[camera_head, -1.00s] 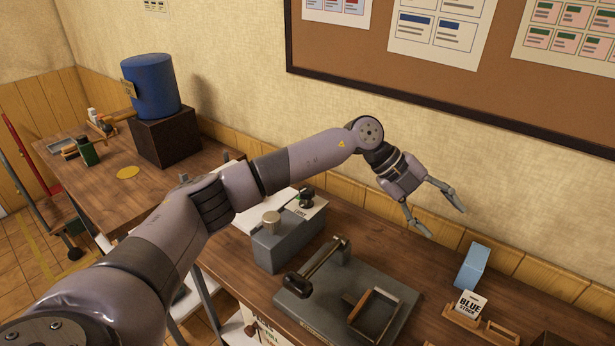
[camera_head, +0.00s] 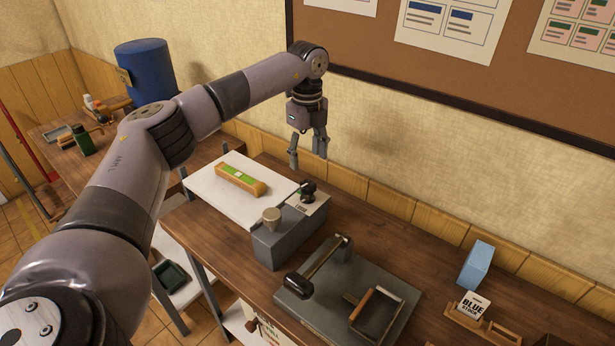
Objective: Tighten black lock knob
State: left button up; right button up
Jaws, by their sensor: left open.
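The black lock knob (camera_head: 308,189) sits at the far end of the grey block (camera_head: 282,237), beside a small white label. A bit of green shows by the knob. My left gripper (camera_head: 308,160) points down with its two fingers spread and nothing between them. In the picture it is just above the knob, and the gap in height is hard to judge. My right gripper is not in view.
A press with a black-ended lever (camera_head: 320,265) is in front. A wooden piece with a green strip (camera_head: 241,180) lies on a white board (camera_head: 217,197). A blue block (camera_head: 475,266) stands right.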

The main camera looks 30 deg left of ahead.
aim_at(308, 183)
pick_arm(q)
notch_tip(308, 183, down, 7)
jog(key=shift+d+f+p, duration=0.1)
jog(key=shift+f+p, duration=0.1)
jog(key=shift+p, duration=0.75)
jog(key=shift+f, duration=0.6)
jog(key=shift+c, duration=0.6)
jog(key=c, duration=1)
jog(key=shift+c, duration=0.3)
